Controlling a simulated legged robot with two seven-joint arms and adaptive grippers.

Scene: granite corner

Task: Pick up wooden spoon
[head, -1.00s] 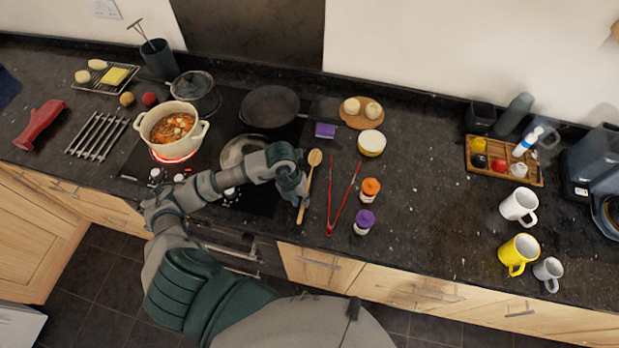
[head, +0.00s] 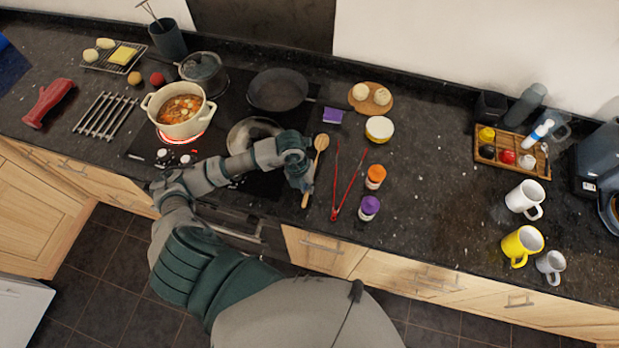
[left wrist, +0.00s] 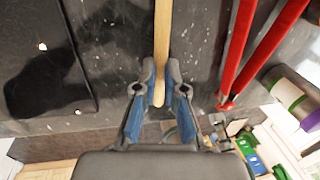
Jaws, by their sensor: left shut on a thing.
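The wooden spoon (head: 320,147) lies on the dark granite counter, just right of the hob, with its bowl toward the wall and its handle toward the front edge. My left gripper (head: 304,184) is at the handle, coming from the left. In the left wrist view, the spoon handle (left wrist: 162,40) runs down between the blue-padded fingers of my left gripper (left wrist: 160,92), which are shut on it near its end. I cannot tell whether the spoon is lifted off the counter. My right gripper is not in view.
Red tongs (head: 348,182) lie close to the right of the spoon. Beyond them stand an orange-lidded jar (head: 375,177) and a purple-lidded jar (head: 369,207). A pot of stew (head: 181,110) sits on a glowing ring at left.

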